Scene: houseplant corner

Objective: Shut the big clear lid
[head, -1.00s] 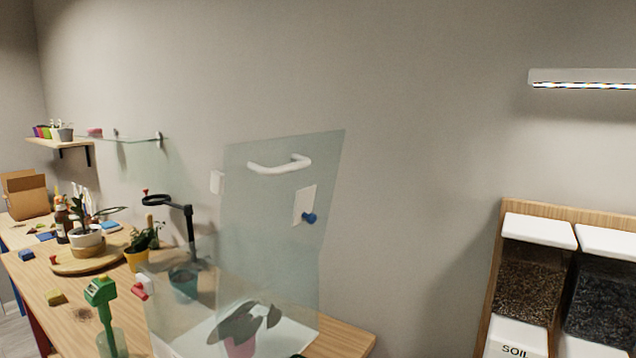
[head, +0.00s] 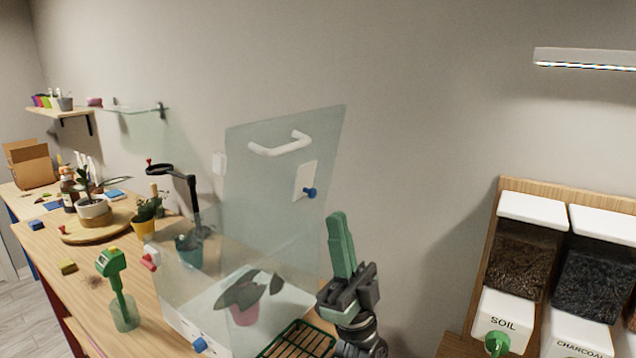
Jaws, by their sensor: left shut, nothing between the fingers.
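The big clear lid (head: 268,195) stands raised, nearly upright, at the back of a clear-walled white box (head: 185,325) on the bench. A white handle (head: 281,146) crosses its upper part, and a white plate with a blue knob (head: 309,192) sits below it to the right. A plant in a pink pot (head: 245,315) shows through the clear walls. My left gripper (head: 338,218), with green fingers, is shut and empty, pointing up beside the lid's lower right edge, well below the handle. I cannot tell whether it touches the lid. My right gripper is not in view.
A dark green slatted rack (head: 298,342) lies in front of my gripper. Soil and charcoal dispensers (head: 505,310) stand at right.

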